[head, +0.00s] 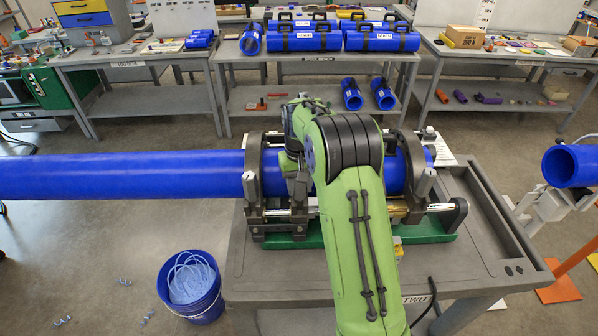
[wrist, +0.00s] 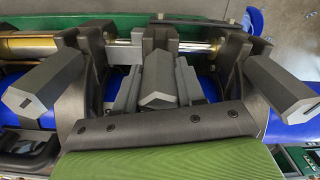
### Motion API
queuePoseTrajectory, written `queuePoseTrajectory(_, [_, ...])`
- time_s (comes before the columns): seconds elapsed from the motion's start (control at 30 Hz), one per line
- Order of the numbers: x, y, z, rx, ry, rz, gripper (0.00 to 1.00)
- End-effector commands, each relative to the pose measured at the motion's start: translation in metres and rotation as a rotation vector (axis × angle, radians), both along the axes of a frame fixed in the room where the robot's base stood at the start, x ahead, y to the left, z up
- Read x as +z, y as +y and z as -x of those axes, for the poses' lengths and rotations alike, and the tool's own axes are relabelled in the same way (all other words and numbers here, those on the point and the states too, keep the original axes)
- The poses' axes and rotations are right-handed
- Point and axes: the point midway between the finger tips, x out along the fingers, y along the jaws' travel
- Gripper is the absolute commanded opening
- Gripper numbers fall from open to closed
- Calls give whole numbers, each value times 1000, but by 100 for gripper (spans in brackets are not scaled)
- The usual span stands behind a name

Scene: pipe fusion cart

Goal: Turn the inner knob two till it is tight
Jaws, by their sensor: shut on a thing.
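My gripper (wrist: 158,103) is shut on a dark grey, long six-sided knob (wrist: 157,72), the middle one of three in the wrist view, with one finger on each side. I take it as inner knob two, though no number shows on it. Its lower part is hidden among the fingers and clamp parts. Similar knobs stand apart at the left (wrist: 42,85) and right (wrist: 280,88). In the head view my gripper (head: 298,182) is over the pipe clamp, and my green arm hides much of it and the held knob. How tight the knob is cannot be seen.
A long blue pipe (head: 120,175) enters the clamp from the left. The clamp's green base (head: 430,229) sits on a grey cart (head: 480,262). A blue bucket (head: 196,306) stands on the floor at left. Another blue pipe end (head: 570,165) is at right. Benches stand behind.

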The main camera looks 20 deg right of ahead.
Motion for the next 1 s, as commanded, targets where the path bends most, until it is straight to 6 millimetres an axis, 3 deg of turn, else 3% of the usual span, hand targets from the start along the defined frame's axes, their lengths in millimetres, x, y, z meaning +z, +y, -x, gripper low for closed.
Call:
queuePoseTrajectory(0.07, [0,0,0,-11,-2,1,8])
queuePoseTrajectory(0.23, [1,0,0,-235,-1,1,8])
queuePoseTrajectory(0.5, [0,0,0,-288,-2,1,8])
queuePoseTrajectory(0.67, [0,-1,0,-503,-1,2,8])
queuePoseTrajectory(0.9, [0,-1,0,-540,-1,3,8])
queuePoseTrajectory(1.0, [0,0,0,-687,-1,2,8])
